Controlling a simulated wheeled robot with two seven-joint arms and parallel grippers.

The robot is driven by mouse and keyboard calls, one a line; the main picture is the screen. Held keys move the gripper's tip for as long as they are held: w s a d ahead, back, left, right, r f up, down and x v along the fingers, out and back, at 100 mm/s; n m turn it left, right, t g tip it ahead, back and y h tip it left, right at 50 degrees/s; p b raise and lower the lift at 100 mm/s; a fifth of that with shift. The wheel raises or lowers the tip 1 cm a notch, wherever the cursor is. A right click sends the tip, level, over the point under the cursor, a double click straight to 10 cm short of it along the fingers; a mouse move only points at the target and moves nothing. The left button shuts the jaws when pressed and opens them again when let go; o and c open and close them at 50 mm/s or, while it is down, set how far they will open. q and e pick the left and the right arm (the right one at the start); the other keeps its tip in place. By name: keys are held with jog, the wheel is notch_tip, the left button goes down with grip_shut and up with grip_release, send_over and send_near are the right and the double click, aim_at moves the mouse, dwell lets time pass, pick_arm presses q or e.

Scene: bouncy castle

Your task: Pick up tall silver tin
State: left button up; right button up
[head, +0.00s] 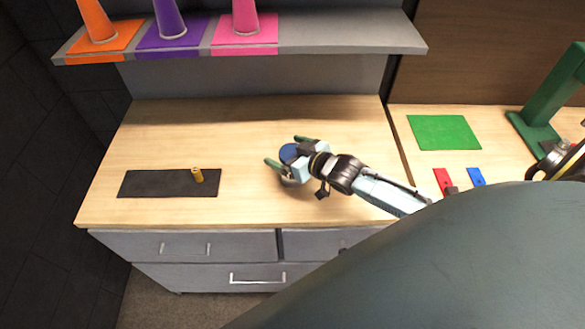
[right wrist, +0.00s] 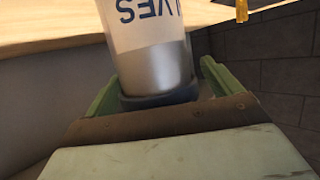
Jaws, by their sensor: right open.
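The tall silver tin (right wrist: 153,66) stands between the two green fingers of my right gripper (head: 284,151) in the right wrist view. It has a white label with dark blue letters, a bare silver band and a dark blue rim. In the head view, its blue top (head: 289,152) shows between the fingers, above the wooden worktop; the gripper hides most of its body. The right gripper is open around the tin, with a finger on either side. Whether either finger touches it I cannot tell. My left gripper is not in view.
A small yellow cylinder (head: 198,175) stands on a black mat (head: 150,184) at the left of the worktop (head: 215,130). Orange, purple and pink cones stand on the shelf (head: 340,40) above. A green mat (head: 444,132) lies at right. The worktop between black mat and gripper is clear.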

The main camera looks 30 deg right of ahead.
jog(key=c, duration=1.4)
jog(key=shift+r, duration=0.15)
